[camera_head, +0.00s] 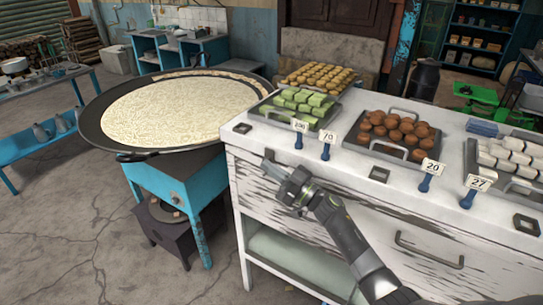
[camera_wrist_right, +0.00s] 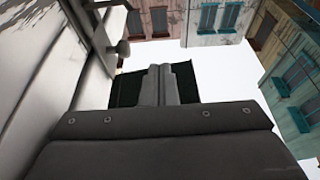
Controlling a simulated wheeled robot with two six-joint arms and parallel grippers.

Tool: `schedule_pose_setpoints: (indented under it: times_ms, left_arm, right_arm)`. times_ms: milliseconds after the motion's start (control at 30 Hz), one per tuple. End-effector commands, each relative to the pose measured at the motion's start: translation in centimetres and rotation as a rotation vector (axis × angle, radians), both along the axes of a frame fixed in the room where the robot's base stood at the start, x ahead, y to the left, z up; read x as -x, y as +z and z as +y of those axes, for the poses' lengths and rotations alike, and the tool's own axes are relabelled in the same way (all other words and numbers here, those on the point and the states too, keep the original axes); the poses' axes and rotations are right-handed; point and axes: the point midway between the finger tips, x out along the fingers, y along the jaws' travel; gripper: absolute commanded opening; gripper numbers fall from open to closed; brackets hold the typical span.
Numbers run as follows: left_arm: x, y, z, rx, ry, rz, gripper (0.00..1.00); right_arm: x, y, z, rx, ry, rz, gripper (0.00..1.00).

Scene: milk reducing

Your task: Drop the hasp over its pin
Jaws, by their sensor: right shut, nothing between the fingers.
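My right gripper (camera_head: 284,178) is in front of the white cabinet's worn front, near its upper left part. In the right wrist view its two grey fingers (camera_wrist_right: 159,84) are together with nothing between them. A pale metal strap that looks like the hasp (camera_wrist_right: 108,5) shows at the upper left of that view. Below it a small rounded stud, perhaps the pin (camera_wrist_right: 122,47), stands out from the white front. Both are left of the fingers and apart from them. I cannot tell whether the strap is over the stud. In the head view the gripper hides this spot.
The white cabinet top (camera_head: 335,157) holds trays of sweets and price tags. A drawer handle (camera_head: 428,250) sticks out to the right of my arm. A wide pan (camera_head: 170,108) on a blue stand (camera_head: 178,185) is close by on the left.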

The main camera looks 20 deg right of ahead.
Motion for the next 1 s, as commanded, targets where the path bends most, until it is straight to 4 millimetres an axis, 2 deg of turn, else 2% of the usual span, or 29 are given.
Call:
schedule_pose_setpoints:
  times_ms: [567,667,1000]
  left_arm:
    - [0.0,-0.2,0.0,0.0,0.0,0.0,0.0]
    - [0.0,-0.6,0.0,0.0,0.0,0.0,0.0]
    - [0.0,-2.6,0.0,0.0,0.0,0.0,0.0]
  right_arm:
    - [0.4,-0.4,-0.4,0.001,-0.001,0.002,0.0]
    - [1.3,-0.9,-1.1,0.003,-0.002,0.001,0.0]
    - [6.6,-3.4,-5.2,0.003,0.0,0.002,0.0]
